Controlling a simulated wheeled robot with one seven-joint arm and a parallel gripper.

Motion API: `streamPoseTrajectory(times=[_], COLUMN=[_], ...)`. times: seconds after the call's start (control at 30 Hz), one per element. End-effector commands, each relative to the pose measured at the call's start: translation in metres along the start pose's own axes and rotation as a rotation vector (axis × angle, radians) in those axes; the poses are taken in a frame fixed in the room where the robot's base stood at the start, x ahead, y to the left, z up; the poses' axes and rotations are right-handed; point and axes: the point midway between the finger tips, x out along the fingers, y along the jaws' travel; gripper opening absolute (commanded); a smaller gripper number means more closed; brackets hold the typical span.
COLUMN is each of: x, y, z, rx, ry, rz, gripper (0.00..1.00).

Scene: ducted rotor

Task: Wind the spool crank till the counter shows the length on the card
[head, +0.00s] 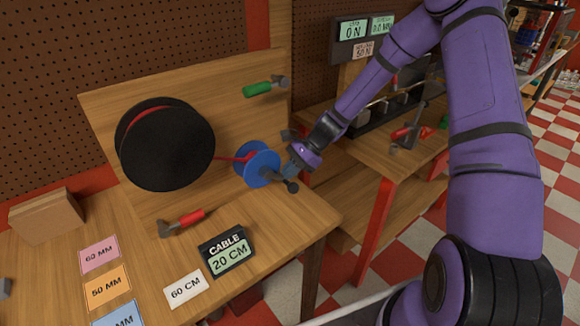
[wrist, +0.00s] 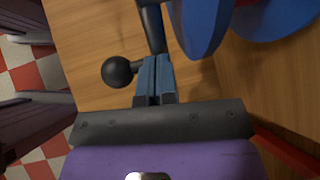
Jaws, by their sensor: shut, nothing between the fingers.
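The blue spool (head: 257,165) stands on the wooden bench, with red cable running to it from the large black reel (head: 166,145). The crank's black ball knob (head: 292,187) is at the spool's lower right; the wrist view shows the knob (wrist: 117,71) and the dark crank arm (wrist: 151,25). My gripper (wrist: 155,62) is shut and empty, its fingertips just right of the knob and close to the crank arm; contact is unclear. The cable counter (head: 229,254) reads 20 CM. The white card (head: 186,289) reads 60 CM.
Pink (head: 99,255) and orange (head: 107,288) cards lie at the left, reading 60 MM and 50 MM, beside a partly cut-off blue card (head: 120,316). A red-handled tool (head: 187,220) lies before the reel. A green-handled tool (head: 264,87) is on the back board.

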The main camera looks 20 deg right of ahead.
Motion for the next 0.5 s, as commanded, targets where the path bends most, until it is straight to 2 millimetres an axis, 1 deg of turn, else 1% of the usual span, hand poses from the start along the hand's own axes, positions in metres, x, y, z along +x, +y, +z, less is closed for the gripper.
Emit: streamPoseTrajectory(times=[0.1, 0.5], x=[0.008, 0.036], y=[0.002, 0.007], z=[-0.005, -0.009], rx=[0.027, 0.099], ry=[-0.114, -0.487], rz=[-0.001, 0.001], gripper=[0.0, 0.0])
